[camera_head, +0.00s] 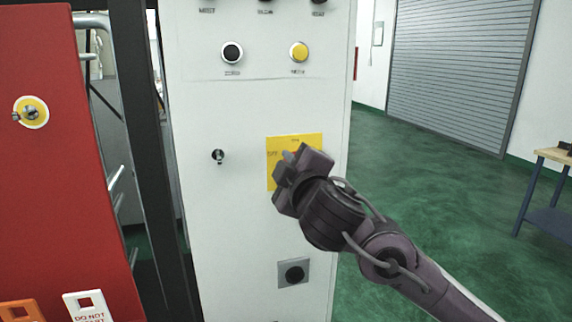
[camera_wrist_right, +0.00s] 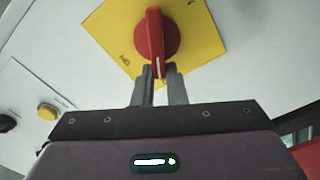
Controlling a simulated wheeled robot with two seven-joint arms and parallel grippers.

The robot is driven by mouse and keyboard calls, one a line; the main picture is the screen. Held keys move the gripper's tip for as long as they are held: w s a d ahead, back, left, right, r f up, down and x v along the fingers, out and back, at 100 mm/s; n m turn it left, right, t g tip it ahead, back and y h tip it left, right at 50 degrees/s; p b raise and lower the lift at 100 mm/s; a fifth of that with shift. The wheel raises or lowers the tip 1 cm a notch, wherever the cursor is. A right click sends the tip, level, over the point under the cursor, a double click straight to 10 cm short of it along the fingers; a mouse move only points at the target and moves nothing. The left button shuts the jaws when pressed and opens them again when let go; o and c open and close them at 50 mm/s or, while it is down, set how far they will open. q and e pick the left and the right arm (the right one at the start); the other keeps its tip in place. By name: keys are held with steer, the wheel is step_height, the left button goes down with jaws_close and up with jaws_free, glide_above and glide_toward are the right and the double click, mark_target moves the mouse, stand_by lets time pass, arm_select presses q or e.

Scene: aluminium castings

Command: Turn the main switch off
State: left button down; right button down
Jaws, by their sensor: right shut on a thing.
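The main switch is a red rotary handle (camera_wrist_right: 155,42) on a yellow plate (camera_wrist_right: 190,22) in the right wrist view. My right gripper (camera_wrist_right: 159,72) is at the handle, with its two fingers on either side of the handle's lower end, shut on it. In the head view the yellow plate (camera_head: 280,146) sits on the white cabinet front, and my right gripper (camera_head: 286,178) covers the handle there. Lettering on the plate is too small to read surely. My left gripper is not in view.
The white cabinet (camera_head: 225,250) also carries a black button (camera_head: 232,53), a yellow button (camera_head: 299,52), a small key switch (camera_head: 218,156) and a black socket (camera_head: 294,274). A red panel (camera_head: 60,190) stands at left. Green floor (camera_head: 440,150) is clear at right, before a workbench (camera_head: 555,155).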

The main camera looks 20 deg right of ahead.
steer(key=shift+w+f, duration=0.1)
steer(key=shift+f, duration=0.35)
steer(key=c, duration=1.6)
jaws_free()
steer(key=shift+o, duration=0.7)
steer(key=shift+r, duration=0.1)
steer(key=shift+d+r, duration=0.1)
steer(key=shift+d, duration=0.1)
steer(key=s, duration=0.8)
